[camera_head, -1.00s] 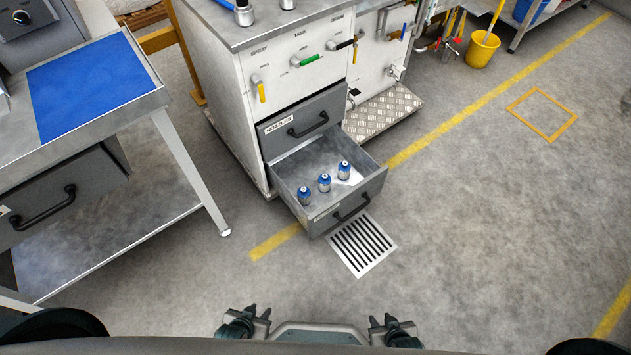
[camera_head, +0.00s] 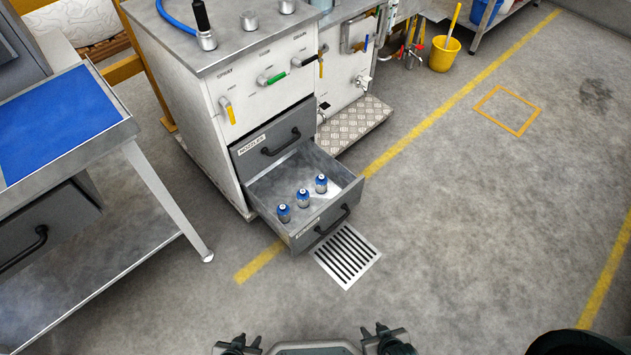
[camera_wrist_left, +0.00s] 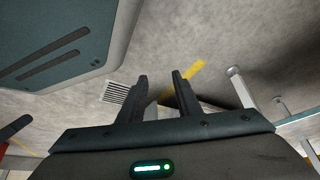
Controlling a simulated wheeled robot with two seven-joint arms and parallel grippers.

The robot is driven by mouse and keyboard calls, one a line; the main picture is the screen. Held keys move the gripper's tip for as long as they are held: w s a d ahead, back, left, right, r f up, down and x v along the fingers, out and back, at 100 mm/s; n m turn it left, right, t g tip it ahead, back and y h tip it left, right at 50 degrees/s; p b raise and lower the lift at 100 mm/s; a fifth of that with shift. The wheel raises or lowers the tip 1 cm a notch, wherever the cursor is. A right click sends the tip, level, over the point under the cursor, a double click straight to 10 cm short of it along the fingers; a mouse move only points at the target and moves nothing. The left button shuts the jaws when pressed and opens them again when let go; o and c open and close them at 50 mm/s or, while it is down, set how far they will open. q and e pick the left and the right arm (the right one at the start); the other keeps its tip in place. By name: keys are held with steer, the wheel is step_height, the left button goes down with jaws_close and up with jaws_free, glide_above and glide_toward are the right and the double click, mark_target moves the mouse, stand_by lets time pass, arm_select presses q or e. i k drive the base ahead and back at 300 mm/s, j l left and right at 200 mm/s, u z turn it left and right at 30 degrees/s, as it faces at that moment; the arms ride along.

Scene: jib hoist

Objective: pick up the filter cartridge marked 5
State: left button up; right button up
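Three small grey cartridges with blue caps stand upright in a row in the open lower drawer (camera_head: 262,203) of the white cabinet. They are the front-left cartridge (camera_head: 284,213), the middle cartridge (camera_head: 303,199) and the back-right cartridge (camera_head: 321,184). Their marks are too small to read, so I cannot tell which is 5. My left gripper (camera_head: 249,339) is low in the head view, well apart from the drawer. In the left wrist view its fingers (camera_wrist_left: 160,88) are spread with nothing between them. My right gripper (camera_head: 374,331) is also low, with its fingertips apart and empty.
A bench with a blue mat (camera_head: 55,120) stands at the left, its leg (camera_head: 170,205) near the drawer. A closed drawer (camera_head: 275,138) labelled NOZZLES is above the open one. A floor grate (camera_head: 347,257) lies before the drawer.

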mark_target(321, 180)
steer(key=u, duration=0.3)
steer(key=i+l+u, duration=0.1)
steer(key=l+u, duration=0.2)
steer(key=i+l+u, duration=0.1)
steer(key=l+u, duration=0.6)
steer(key=l, duration=2.65)
steer(key=i, duration=0.1)
